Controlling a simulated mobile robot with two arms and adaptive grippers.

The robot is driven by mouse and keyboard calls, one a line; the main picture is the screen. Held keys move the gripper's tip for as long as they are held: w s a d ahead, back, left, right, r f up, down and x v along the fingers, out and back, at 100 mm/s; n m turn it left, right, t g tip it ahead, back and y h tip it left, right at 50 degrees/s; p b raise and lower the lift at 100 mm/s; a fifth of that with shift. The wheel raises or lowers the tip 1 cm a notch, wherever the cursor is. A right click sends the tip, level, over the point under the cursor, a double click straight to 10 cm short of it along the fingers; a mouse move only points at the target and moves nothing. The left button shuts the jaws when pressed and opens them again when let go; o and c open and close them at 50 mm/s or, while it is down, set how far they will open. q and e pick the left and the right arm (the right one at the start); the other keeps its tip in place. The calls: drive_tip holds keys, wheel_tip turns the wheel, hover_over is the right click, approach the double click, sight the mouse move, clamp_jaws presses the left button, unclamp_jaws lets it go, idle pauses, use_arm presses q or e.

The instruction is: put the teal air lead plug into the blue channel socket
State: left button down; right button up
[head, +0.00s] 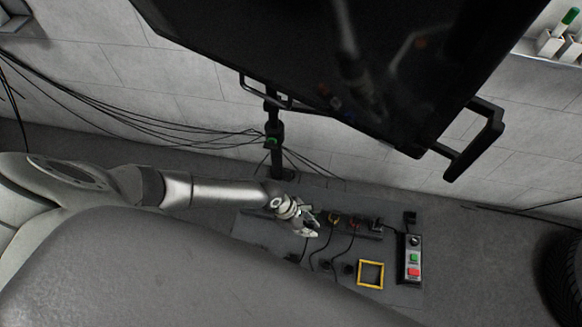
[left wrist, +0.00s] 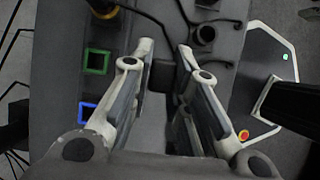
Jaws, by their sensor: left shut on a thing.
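The blue channel socket (left wrist: 87,112) is a blue square frame on the grey panel in the left wrist view, left of my left gripper (left wrist: 164,50). In the head view, my left gripper (head: 311,229) is low over the panel. Its fingers are shut with a gap between them, on what seems to be the teal air lead plug. The plug is mostly hidden by the fingers and its colour does not show clearly. A black lead runs to the fingertips in the left wrist view. The plug is apart from the blue socket, to its right. My right gripper is not in view.
A green-framed socket (left wrist: 97,61) sits above the blue one. Other plugs with black leads (head: 355,224), a yellow square frame (head: 371,262) and a button box (head: 412,260) lie to the right. A large dark screen (head: 330,60) overhangs the far side.

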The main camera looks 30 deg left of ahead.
use_arm(q)
drive_tip(key=s+a, duration=0.2)
drive_tip(key=a, duration=0.5)
idle(0.8)
drive_tip(key=shift+a, duration=0.1)
drive_tip(key=w+a+b, duration=0.2)
drive_tip(key=w+b, duration=0.2)
drive_tip(key=w, duration=0.3)
drive_tip(key=shift+w, duration=0.35)
idle(0.6)
drive_tip(key=shift+a, duration=0.1)
drive_tip(key=shift+f, duration=0.1)
drive_tip(key=shift+f, duration=0.35)
